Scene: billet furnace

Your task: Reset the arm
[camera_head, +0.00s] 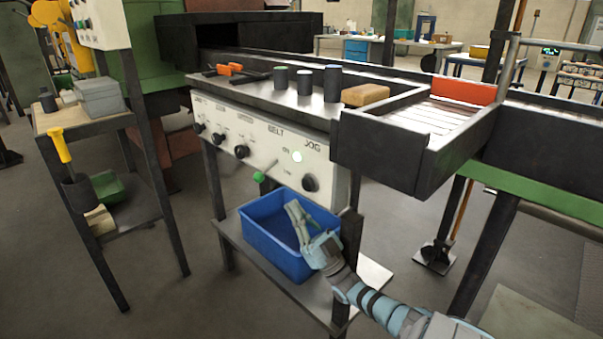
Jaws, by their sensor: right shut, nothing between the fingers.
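My right arm comes in from the bottom right of the head view. Its right gripper (292,206) points up and away, and its fingers look shut with nothing between them. The gripper shows in front of or over the blue bin (262,238); I cannot tell whether it is inside the bin's rim. The bin stands on a low shelf (376,273) under the control panel. My left gripper is not in view.
The white control panel (270,150) with black knobs and a green-tipped lever (259,177) is just above the gripper. Dark cylinders (304,83) and a tan block (365,95) sit on the ledge above. A dark tray (395,150) juts out right.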

